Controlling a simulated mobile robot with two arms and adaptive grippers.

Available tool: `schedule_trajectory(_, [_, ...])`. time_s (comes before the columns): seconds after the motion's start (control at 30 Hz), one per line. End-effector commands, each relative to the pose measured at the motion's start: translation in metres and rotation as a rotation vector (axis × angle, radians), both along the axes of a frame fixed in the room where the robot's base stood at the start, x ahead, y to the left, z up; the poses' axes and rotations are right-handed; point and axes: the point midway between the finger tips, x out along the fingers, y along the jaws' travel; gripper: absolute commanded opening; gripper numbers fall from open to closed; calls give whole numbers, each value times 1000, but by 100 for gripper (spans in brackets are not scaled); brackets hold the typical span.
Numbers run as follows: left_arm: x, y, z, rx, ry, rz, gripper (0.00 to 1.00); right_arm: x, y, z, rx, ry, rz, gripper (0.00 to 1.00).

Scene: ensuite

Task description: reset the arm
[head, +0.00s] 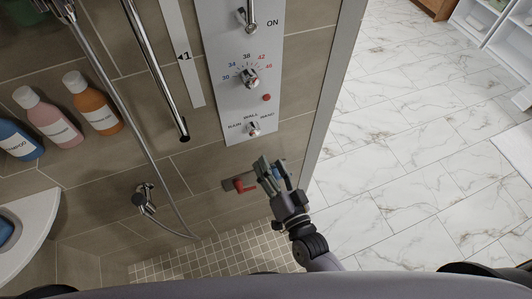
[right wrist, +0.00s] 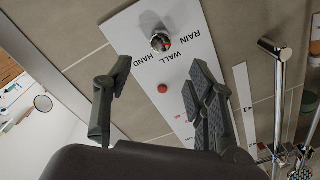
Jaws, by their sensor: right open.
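My right gripper (head: 272,176) is open and empty in the head view, low in front of the shower wall. It appears beside a small red-handled fitting (head: 239,185) on the wall; I cannot tell whether they touch. In the right wrist view, the two fingers of my right gripper (right wrist: 162,105) are spread apart, with the white shower panel (right wrist: 182,58) behind them. The panel's selector knob (right wrist: 160,41), with RAIN, WALL and HAND labels, and a red button (right wrist: 162,88) show between and above the fingers. My left gripper is not in view.
The shower panel (head: 218,62) carries a temperature knob (head: 250,78) and an upper lever (head: 248,20). Several bottles (head: 95,106) stand at the left. A chrome bar (head: 158,75) and hose hang near the wall. Open marble floor (head: 400,150) lies to the right, beyond the shower's edge.

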Motion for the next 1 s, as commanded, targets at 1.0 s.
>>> schedule_trajectory(1.0, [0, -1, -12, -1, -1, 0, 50, -33, -28, -154, -283, 260, 46, 51])
